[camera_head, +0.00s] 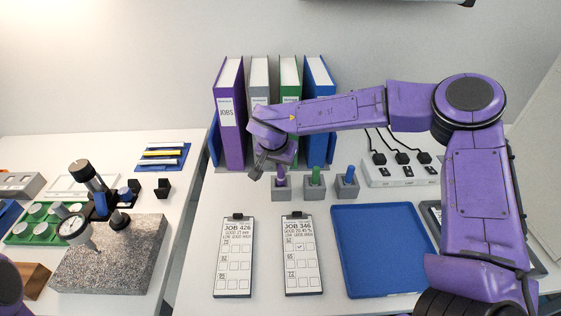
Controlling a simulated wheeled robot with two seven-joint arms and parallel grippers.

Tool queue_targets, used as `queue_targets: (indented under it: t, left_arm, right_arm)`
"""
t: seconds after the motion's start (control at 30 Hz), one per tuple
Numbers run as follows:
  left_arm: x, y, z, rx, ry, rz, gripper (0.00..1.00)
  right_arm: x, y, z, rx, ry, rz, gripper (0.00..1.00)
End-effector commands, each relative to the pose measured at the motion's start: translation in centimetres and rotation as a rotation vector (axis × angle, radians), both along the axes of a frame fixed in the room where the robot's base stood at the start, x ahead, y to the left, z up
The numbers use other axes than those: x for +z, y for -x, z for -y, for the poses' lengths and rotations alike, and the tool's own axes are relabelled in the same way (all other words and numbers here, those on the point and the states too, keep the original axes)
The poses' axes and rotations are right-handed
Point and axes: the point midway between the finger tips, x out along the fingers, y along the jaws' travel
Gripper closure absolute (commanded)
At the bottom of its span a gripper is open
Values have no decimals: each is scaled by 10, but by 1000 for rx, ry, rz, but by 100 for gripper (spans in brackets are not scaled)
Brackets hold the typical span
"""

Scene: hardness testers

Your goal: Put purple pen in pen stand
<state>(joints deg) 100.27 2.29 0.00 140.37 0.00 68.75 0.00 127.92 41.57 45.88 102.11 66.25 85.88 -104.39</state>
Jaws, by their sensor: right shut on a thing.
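My right gripper (268,165) reaches in from the right at the left pen stand. It is shut on the purple pen (281,176), whose lower part shows at the top of the grey pen stand (281,190). The gripper hides the pen's upper part, and I cannot tell how deep the pen sits. My left gripper is out of view.
A green pen (316,174) and a blue pen (350,172) stand in neighbouring grey stands. Binders (230,110) stand behind. Two job clipboards (234,257) and a blue tray (382,250) lie in front. A power strip (400,174) is to the right.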

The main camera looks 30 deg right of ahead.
Motion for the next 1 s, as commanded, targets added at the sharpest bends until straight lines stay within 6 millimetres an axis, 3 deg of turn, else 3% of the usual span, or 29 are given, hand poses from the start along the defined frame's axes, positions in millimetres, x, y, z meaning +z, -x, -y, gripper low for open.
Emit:
queue_targets:
  t: [0.87, 0.9, 0.97, 1.0]
  left_arm:
    - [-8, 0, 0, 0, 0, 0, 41]
    - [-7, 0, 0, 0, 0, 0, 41]
    - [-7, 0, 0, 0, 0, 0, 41]
    - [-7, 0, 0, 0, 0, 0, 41]
  right_arm:
    - [-27, 0, 0, 0, 1, -1, 100]
    - [-26, 0, 0, 0, 0, 0, 65]
    - [-26, 0, 0, 0, 0, 0, 48]
    - [-26, 0, 0, 0, 0, 0, 48]
